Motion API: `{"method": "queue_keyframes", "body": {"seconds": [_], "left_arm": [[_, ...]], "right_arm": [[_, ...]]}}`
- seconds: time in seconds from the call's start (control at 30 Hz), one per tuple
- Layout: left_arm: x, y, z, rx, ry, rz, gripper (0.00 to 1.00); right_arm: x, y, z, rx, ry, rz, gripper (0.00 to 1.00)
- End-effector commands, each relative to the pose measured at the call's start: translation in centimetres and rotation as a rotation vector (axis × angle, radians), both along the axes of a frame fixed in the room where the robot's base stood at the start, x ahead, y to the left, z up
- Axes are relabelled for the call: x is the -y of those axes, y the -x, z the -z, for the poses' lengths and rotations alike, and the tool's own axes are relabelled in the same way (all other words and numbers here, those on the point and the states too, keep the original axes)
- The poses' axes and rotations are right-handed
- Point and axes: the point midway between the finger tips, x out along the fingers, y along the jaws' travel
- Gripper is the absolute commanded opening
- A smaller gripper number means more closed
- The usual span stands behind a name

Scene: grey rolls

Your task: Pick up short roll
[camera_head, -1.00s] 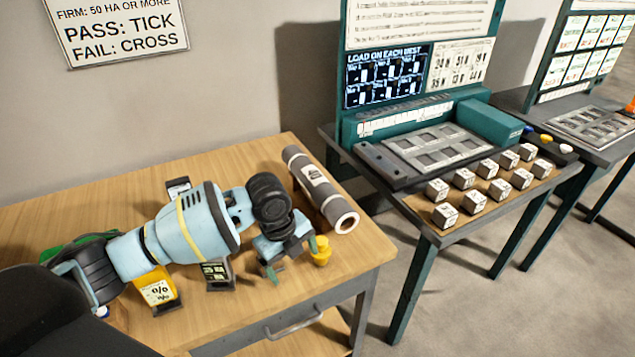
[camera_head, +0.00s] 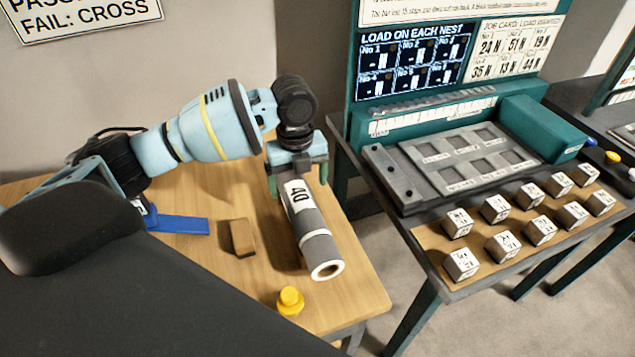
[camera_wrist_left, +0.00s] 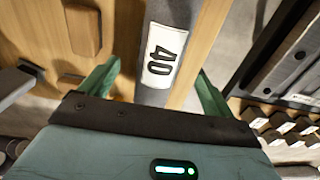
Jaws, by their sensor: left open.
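The short roll (camera_head: 311,229) is a grey tube with white bands, a hollow white near end and a label reading 40. It lies on the wooden table towards its right edge. My left gripper (camera_head: 298,190) is over the far part of the roll, with one green finger on each side. In the left wrist view the roll (camera_wrist_left: 168,50) runs between the two open green fingers of the gripper (camera_wrist_left: 155,90), with gaps on both sides. The roll's far end is hidden under the gripper. My right gripper is not in view.
A yellow knob-like piece (camera_head: 290,301) stands near the table's front edge. A brown block (camera_head: 243,237) and a blue flat piece (camera_head: 180,224) lie left of the roll. A teal test bench (camera_head: 420,125) with a nest plate and several labelled cubes (camera_head: 462,264) stands to the right.

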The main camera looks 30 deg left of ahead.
Motion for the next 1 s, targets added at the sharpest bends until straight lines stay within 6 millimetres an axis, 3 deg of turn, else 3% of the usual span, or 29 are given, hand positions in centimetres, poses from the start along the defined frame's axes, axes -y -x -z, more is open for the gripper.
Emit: {"method": "queue_keyframes", "body": {"seconds": [0.37,0.6,0.77,1.0], "left_arm": [[-0.1,0.0,0.4,-0.002,-0.002,0.0,0.89],[0.0,0.1,2.6,-0.003,-0.001,0.0,0.89],[0.0,0.1,2.8,-0.001,-0.001,0.0,0.89],[-0.2,0.4,5.8,-0.002,-0.002,0.0,0.89]], "right_arm": [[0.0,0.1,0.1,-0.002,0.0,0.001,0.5],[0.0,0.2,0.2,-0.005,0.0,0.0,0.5],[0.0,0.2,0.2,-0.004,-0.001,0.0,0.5],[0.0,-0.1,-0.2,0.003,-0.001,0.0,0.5]]}}
